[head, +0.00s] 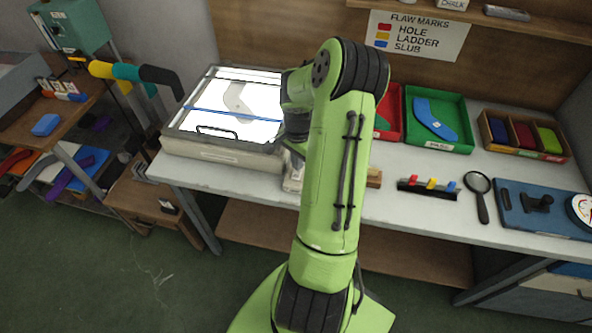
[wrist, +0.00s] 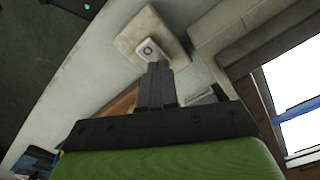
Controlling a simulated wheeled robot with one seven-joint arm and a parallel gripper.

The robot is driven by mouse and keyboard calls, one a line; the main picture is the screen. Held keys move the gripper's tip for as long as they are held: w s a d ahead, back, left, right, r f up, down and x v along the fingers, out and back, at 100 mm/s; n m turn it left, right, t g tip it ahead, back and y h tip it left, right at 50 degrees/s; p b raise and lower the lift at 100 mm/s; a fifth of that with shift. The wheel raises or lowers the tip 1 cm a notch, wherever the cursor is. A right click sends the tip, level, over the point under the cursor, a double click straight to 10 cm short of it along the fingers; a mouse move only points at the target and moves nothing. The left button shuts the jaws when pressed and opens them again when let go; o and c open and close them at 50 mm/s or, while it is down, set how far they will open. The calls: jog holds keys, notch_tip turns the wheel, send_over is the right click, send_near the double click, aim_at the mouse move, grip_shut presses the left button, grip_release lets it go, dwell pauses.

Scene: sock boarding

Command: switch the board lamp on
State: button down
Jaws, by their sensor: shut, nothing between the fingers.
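The light board (head: 228,150) stands on the left part of the bench, and its top panel glows bright white with a grey sock shape (head: 238,98) and a blue strap across it. Its bright panel also shows at the right edge of the wrist view (wrist: 295,105). A small cream switch box (wrist: 128,38) with a round-marked button (wrist: 149,50) lies in the wrist view. In the head view its pale body (head: 294,178) is mostly hidden by my arm. My gripper (wrist: 158,66) is shut and empty, its tips just below the button; I cannot tell whether they touch.
Right of my arm are a red tray (head: 388,120), a green tray (head: 455,145) with a blue sock shape, a colored marker rack (head: 427,188) and a magnifier (head: 479,185). A handled rack with black, teal and yellow arms (head: 120,72) stands left of the board.

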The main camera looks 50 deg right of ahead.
notch_tip(320, 180, up, 6)
jog(key=p, duration=0.4)
jog(key=shift+f, duration=0.15)
